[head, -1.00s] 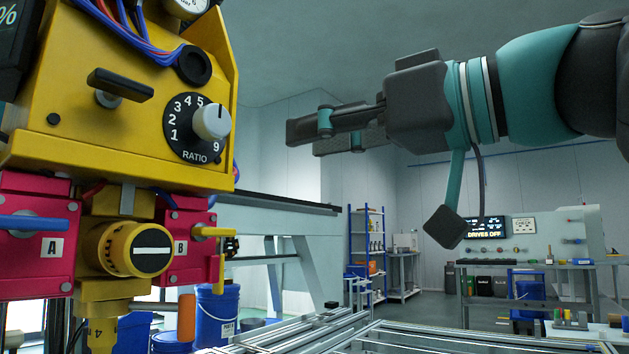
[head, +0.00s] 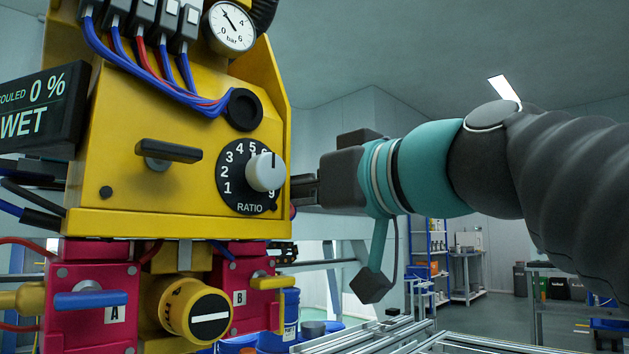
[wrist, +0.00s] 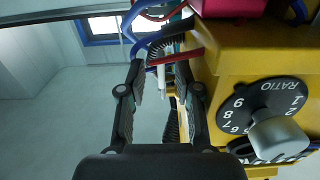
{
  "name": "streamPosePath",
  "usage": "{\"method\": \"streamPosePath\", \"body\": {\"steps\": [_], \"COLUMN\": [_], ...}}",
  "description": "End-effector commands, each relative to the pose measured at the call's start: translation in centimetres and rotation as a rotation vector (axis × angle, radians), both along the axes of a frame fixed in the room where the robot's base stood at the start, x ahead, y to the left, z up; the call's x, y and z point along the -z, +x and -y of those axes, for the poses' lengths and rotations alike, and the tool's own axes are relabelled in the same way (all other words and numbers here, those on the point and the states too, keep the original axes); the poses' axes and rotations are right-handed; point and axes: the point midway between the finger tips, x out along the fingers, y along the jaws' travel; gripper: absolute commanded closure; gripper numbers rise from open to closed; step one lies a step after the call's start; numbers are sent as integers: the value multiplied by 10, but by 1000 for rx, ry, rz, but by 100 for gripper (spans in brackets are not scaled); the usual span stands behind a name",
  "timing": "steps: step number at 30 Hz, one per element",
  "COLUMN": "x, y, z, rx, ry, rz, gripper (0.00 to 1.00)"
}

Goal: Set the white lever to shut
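A slim white piece that looks like the white lever (wrist: 161,78) shows in the wrist view, beyond the yellow housing's edge and between the finger lines of my gripper (wrist: 160,84). I cannot tell its setting or how far beyond the fingertips it lies. The fingers are apart, and I see nothing held. In the head view my gripper's fingers (head: 304,189) reach behind the right edge of the yellow housing (head: 190,195), which hides their tips. The lever does not show in the head view.
The ratio dial (head: 265,172) sticks out close to my fingers. Cables run over the housing top, near the gauge (head: 230,27). Free room lies to the right.

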Motion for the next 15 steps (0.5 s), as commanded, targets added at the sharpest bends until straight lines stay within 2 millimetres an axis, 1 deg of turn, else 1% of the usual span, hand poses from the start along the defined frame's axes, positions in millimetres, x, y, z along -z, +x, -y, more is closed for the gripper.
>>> {"method": "streamPosePath", "body": {"steps": [4, 13, 14, 15], "x": [-1, 0, 0, 0], "y": [3, 1, 1, 1], "z": [-5, -9, -9, -9], "rx": [4, -4, -4, -4], "ry": [-1, 0, 0, 0], "rz": [1, 1, 1, 1], "gripper": [67, 67, 74, 84]}}
